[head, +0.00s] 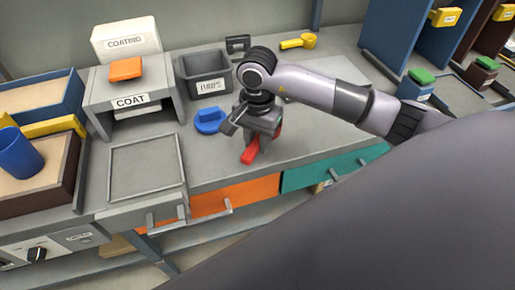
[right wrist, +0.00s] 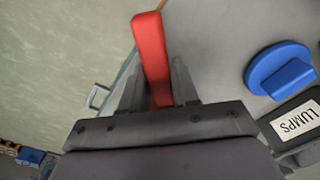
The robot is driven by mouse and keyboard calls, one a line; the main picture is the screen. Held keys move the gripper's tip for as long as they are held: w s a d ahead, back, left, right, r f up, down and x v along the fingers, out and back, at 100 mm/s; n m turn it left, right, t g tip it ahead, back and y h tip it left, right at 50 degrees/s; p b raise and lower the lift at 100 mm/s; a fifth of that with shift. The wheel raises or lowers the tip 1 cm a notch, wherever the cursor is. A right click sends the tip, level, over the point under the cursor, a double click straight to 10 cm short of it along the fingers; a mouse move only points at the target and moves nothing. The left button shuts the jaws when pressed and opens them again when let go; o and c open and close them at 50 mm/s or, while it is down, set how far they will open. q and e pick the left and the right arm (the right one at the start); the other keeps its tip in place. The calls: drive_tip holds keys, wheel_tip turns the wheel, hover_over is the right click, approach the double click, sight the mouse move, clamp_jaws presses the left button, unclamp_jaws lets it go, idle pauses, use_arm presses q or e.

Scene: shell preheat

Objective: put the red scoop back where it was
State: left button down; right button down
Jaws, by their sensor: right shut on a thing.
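The red scoop (head: 250,153) shows in the head view only as a red piece sticking out below my right gripper (head: 258,138). In the right wrist view a long red part of the scoop (right wrist: 150,45) runs between the two fingers of the right gripper (right wrist: 158,82), which is shut on it. The scoop is over the grey worktop near its front edge, above the orange and teal drawers. I cannot tell whether it touches the worktop. The rest of the scoop is hidden by the gripper. My left gripper is in neither view.
A blue knobbed lid (head: 208,121) lies left of the gripper, before a dark bin (head: 208,68) labelled LUMPS. A yellow scoop (head: 298,42) and a black bracket (head: 238,44) are behind. The COAT stand (head: 95,92) is further left.

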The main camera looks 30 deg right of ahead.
sight(258, 160)
wheel_tip(258, 160, down, 4)
drive_tip(key=shift+r, duration=0.25)
drive_tip(key=shift+f, duration=0.2)
drive_tip(key=c, duration=0.8)
unclamp_jaws()
drive_tip(key=shift+c, duration=0.2)
drive_tip(key=shift+r, duration=0.15)
drive_tip(key=shift+r, duration=0.15)
wheel_tip(258, 160, up, 12)
drive_tip(key=shift+f, duration=0.1)
